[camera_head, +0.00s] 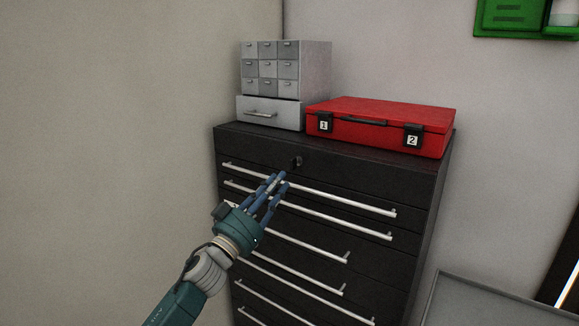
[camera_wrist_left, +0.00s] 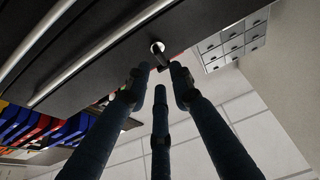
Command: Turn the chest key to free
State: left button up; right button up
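The black tool chest (camera_head: 330,158) stands against the wall, with its dark key and lock (camera_head: 297,161) high on the front, above the top handle. In the left wrist view the key (camera_wrist_left: 161,56) sticks out of a round, bright lock on the dark panel. My left gripper (camera_head: 281,178) is just in front of and below the lock. Its three blue fingers point at the key. In the wrist view the fingertips (camera_wrist_left: 158,75) are spread, with the key just beyond and between them and no clear contact. My right gripper is in neither view.
Several long silver drawer handles (camera_head: 310,190) jut from the chest close to my fingers. A red case (camera_head: 380,118) and a grey small-drawer cabinet (camera_head: 318,70) stand on top. A grey tray-like surface (camera_head: 490,300) is at lower right. Coloured bins (camera_wrist_left: 35,130) show in the wrist view.

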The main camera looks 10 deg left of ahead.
aim_at(292, 167)
pick_arm(q)
jog(key=x, duration=0.4)
jog(key=b+x, duration=0.1)
jog(key=x, duration=0.1)
jog(key=shift+w+d+f, duration=0.2)
jog(key=shift+f, duration=0.05)
jog(key=shift+w+d+r, duration=0.15)
jog(key=shift+w+r, duration=0.15)
jog(key=shift+w, duration=0.15)
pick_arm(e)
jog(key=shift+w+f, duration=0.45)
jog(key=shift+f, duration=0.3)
pick_arm(q)
grip_shut()
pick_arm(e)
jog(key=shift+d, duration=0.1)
